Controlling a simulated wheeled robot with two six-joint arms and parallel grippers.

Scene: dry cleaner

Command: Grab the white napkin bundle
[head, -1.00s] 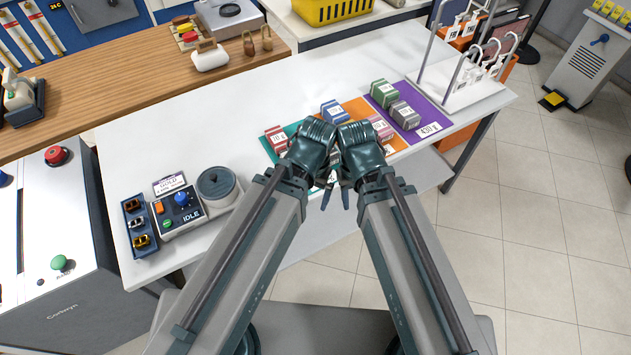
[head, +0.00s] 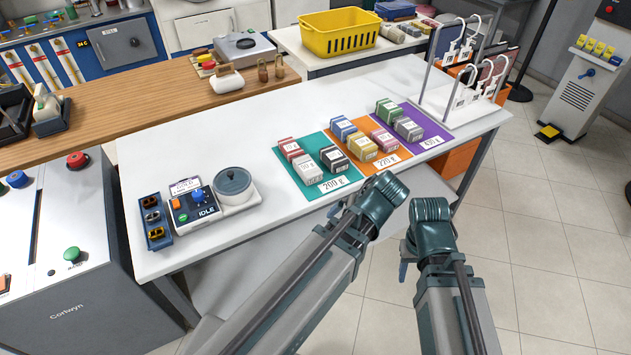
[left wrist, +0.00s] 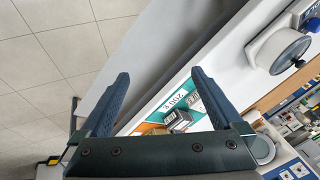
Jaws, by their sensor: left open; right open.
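The bundle that best matches white (head: 308,171) is pale with a printed label. It lies on the near part of the teal mat (head: 324,189), beside a dark grey bundle (head: 333,159) and in front of a red one (head: 288,148). My left gripper (head: 338,210) is past the table's front edge, near the teal mat, apart from the bundles. In the left wrist view its two fingers (left wrist: 160,88) are spread and empty, with the dark grey bundle (left wrist: 177,118) beyond them. My right gripper (head: 404,262) is open over the floor, right of the left one; its fingers are partly hidden.
An orange mat (head: 387,162) and a purple mat (head: 432,141) hold other bundles. A white rack (head: 470,98) stands at the right end of the table.

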